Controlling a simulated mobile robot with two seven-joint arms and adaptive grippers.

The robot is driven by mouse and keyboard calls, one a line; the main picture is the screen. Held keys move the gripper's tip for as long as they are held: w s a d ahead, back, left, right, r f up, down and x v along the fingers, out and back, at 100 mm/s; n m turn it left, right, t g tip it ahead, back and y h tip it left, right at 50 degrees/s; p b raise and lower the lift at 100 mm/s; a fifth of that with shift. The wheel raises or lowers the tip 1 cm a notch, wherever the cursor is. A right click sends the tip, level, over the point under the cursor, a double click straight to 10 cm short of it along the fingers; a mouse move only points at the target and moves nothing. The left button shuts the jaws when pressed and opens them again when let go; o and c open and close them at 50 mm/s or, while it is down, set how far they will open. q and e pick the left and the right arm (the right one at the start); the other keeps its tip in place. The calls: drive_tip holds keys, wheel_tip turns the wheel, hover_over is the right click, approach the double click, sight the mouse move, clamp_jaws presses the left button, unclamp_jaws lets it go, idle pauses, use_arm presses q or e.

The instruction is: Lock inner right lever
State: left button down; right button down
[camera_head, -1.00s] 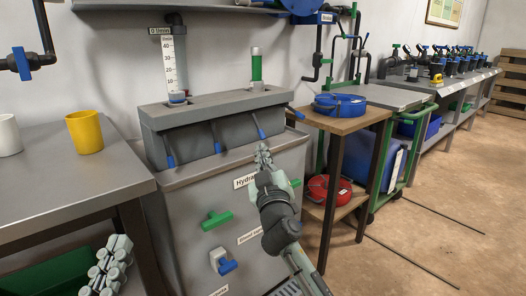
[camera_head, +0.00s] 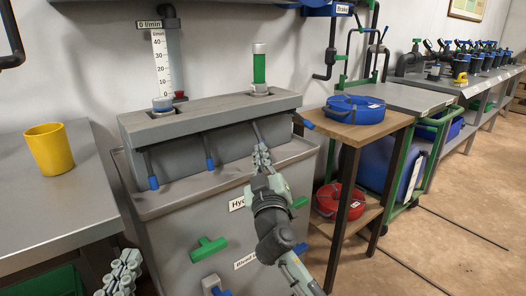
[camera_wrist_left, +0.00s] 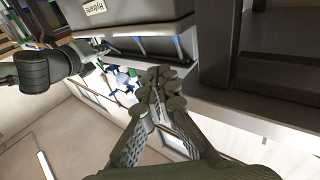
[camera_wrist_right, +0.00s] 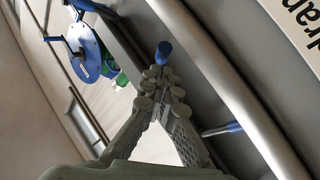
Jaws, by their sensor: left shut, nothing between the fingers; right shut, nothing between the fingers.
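Several blue-tipped levers hang from the grey manifold box (camera_head: 285,105). The inner right lever (camera_head: 257,132) slants down, and its tip is hidden behind my right gripper (camera_head: 261,155). That gripper is shut and empty, its fingertips at the lever's lower end; contact cannot be told. In the right wrist view, a blue lever tip (camera_wrist_right: 163,52) stands just beyond the shut fingertips (camera_wrist_right: 160,80). A second blue-tipped lever (camera_wrist_right: 222,129) lies to their right. The inner left lever (camera_head: 209,152) hangs down. My left gripper (camera_head: 122,272) is shut and empty, low at the left.
The outer right lever (camera_head: 308,123) sticks out near the wooden table (camera_head: 365,133) with a blue coil. The outer left lever (camera_head: 151,173) hangs down. A green handle (camera_head: 208,248) juts from the cabinet front. A yellow mug (camera_head: 50,150) stands on the left bench.

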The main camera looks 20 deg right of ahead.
use_arm(q)
drive_tip(key=shift+w+d+r+t+h, duration=0.3)
drive_tip(key=shift+w+d+r, duration=0.05)
drive_tip(key=shift+d+r, duration=0.15)
